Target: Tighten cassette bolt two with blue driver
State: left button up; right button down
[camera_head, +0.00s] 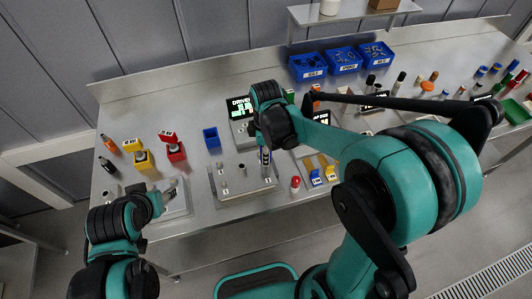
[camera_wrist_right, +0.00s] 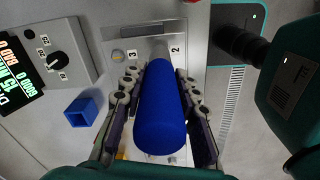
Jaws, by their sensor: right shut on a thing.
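In the wrist view my right gripper (camera_wrist_right: 160,108) is shut on the blue driver (camera_wrist_right: 160,112), one row of finger pads along each side of the thick blue handle. In the head view the right gripper (camera_head: 265,150) is over the right part of the cassette plate (camera_head: 240,194). The metal plate (camera_wrist_right: 152,50) shows the labels 3 and 2 in the wrist view, the driver's far end close to the 2. The handle hides the driver's tip and any bolt under it. My left gripper (camera_head: 170,188) is at the left, over a pale plate; its opening is unclear.
The driver control box (camera_head: 240,120) with a lit display stands behind the cassette plate, and a small blue box (camera_head: 211,138) left of it. Yellow (camera_head: 144,159) and red (camera_head: 172,147) blocks stand further left. A red-topped piece (camera_head: 295,183) is close on the right. Blue bins (camera_head: 343,60) line the back.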

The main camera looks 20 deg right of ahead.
jog(key=shift+f+b, duration=0.9)
dwell(1.9)
jog(key=shift+r, duration=0.1)
jog(key=shift+r+p, duration=1.95)
jog(key=shift+r, duration=0.5)
